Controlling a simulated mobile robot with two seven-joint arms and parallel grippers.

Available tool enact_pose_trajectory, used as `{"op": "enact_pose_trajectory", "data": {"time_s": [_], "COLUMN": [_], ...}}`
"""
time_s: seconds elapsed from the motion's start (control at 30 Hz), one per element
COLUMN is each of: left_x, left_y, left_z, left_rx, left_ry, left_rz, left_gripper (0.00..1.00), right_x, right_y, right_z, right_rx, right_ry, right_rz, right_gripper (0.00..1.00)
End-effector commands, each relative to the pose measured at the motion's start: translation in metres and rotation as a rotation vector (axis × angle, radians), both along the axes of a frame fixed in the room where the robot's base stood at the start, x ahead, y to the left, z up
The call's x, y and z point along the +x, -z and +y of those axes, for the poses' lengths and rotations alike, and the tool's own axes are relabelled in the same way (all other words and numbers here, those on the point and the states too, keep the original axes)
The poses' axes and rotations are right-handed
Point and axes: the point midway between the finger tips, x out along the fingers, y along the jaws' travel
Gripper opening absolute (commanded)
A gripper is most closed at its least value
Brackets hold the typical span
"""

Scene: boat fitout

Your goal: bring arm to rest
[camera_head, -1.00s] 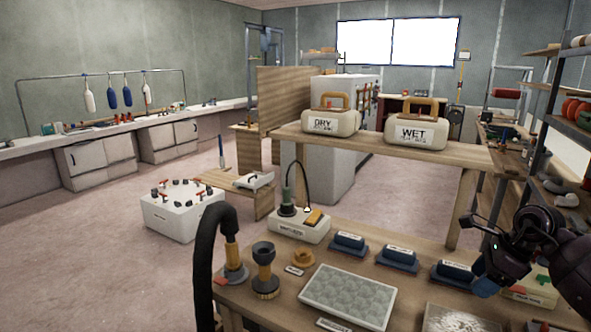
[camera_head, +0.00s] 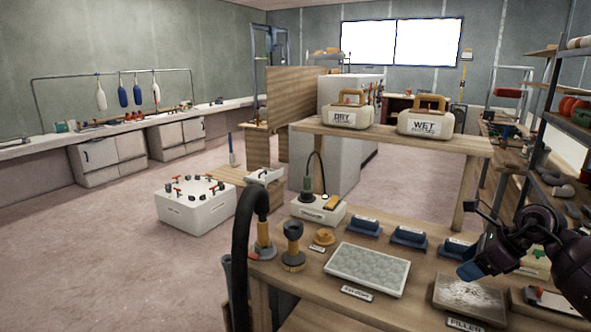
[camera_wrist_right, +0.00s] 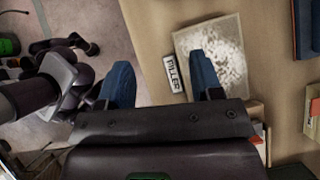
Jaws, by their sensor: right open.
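My right arm comes in at the right edge of the head view. Its gripper (camera_head: 472,272) is above the right part of the wooden workbench (camera_head: 310,276), over the filler tray (camera_head: 468,298). In the right wrist view the two blue fingers (camera_wrist_right: 165,85) stand wide apart with nothing between them. The filler tray (camera_wrist_right: 222,50), with whitish speckled contents, and its FILLER label (camera_wrist_right: 173,74) lie on the bench beyond the fingers. My left gripper does not show in the head view.
A textured tray (camera_head: 367,269), several blue blocks (camera_head: 408,236), and a dark hose (camera_head: 241,262) are on or beside the bench. DRY (camera_head: 346,115) and WET (camera_head: 425,122) cases stand on the raised shelf. Shelving (camera_head: 565,125) lines the right. Open floor (camera_head: 120,240) lies left.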

Motion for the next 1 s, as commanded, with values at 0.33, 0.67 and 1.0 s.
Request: {"op": "enact_pose_trajectory", "data": {"time_s": [0.33,0.67,1.0], "left_x": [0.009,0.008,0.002], "left_y": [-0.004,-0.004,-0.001], "left_z": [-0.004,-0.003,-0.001], "left_rx": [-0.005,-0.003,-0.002], "left_ry": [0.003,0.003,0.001], "left_rz": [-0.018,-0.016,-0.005], "left_gripper": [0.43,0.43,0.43], "right_x": [0.025,0.012,-0.058], "right_y": [-0.075,-0.067,0.087], "right_z": [0.080,0.100,0.081], "right_rx": [0.704,1.579,2.254], "right_ry": [0.192,0.618,1.448], "right_rz": [-0.141,0.120,0.689], "right_gripper": [0.59,0.59,0.59]}}
